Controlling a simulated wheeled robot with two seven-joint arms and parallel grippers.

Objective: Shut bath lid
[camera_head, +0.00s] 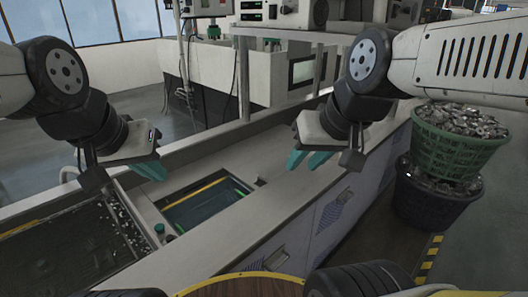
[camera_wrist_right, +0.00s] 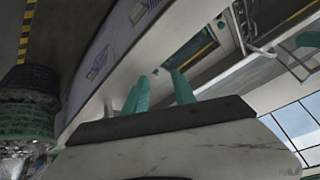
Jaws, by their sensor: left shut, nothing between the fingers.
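The bath (camera_head: 207,207) is a rectangular opening in the grey counter, with dark liquid or glass, a yellow strip and a green edge; it also shows in the wrist view (camera_wrist_right: 197,47). I cannot tell a separate lid or its position for sure. My left gripper (camera_head: 151,170) has teal fingers, is shut and empty, and hangs above the counter near the bath's far left corner. My right gripper (camera_head: 308,161) is open and empty, above the counter right of the bath; its two teal fingers stand apart in the wrist view (camera_wrist_right: 158,78).
A second tank (camera_head: 75,250) with scattered metal bits lies at left. A small green knob (camera_head: 159,229) stands between the tanks. A green basket (camera_head: 455,150) of metal parts sits on a dark basket (camera_head: 435,203) at right. The counter (camera_head: 260,225) right of the bath is clear.

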